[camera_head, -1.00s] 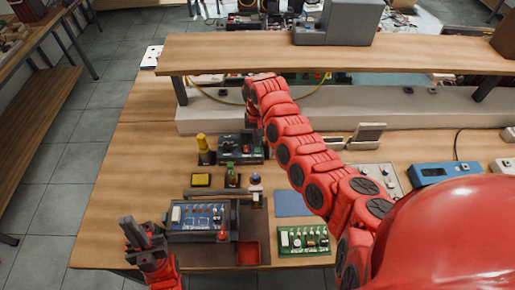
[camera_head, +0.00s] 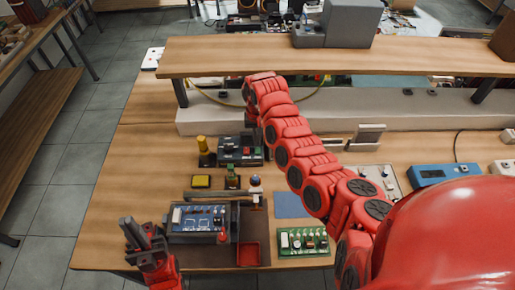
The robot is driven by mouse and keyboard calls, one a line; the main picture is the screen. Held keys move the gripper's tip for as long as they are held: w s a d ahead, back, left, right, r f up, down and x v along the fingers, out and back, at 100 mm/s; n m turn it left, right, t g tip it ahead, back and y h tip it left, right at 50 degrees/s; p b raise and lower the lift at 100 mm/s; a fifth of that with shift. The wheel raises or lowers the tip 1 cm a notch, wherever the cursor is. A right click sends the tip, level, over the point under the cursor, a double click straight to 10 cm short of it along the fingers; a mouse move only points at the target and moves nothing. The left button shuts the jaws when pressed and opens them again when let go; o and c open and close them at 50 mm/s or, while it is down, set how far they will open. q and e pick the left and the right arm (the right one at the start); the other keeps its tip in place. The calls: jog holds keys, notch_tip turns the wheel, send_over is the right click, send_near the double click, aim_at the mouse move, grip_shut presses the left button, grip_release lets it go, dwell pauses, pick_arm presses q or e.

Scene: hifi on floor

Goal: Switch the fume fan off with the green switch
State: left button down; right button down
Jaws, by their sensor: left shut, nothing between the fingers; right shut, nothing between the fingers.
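A dark control box (camera_head: 238,152) stands on the bench behind the circuit boards. Small red and green parts show on its top. The green one (camera_head: 257,150) is near the box's right end; its exact position, on or off, is too small to tell. My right arm reaches in from the right and bends down at the shelf. My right gripper (camera_head: 251,118) shows only as a small dark end just above the back of the box; it is shut and empty. My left gripper (camera_head: 136,235) is shut and empty at the bench's front left, apart from the box. I cannot make out the fume fan.
A wooden shelf (camera_head: 400,62) runs above the back of the bench. A yellow-topped post (camera_head: 203,146) stands left of the box. In front lie a blue circuit board (camera_head: 190,217), a red tray (camera_head: 248,253) and a green board (camera_head: 303,240). A blue device (camera_head: 445,173) stands right.

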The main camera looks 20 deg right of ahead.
aim_at(257, 148)
notch_tip(257, 148, up, 5)
jog(key=shift+f+p, duration=0.1)
jog(key=shift+p, duration=0.45)
jog(key=shift+f, duration=0.1)
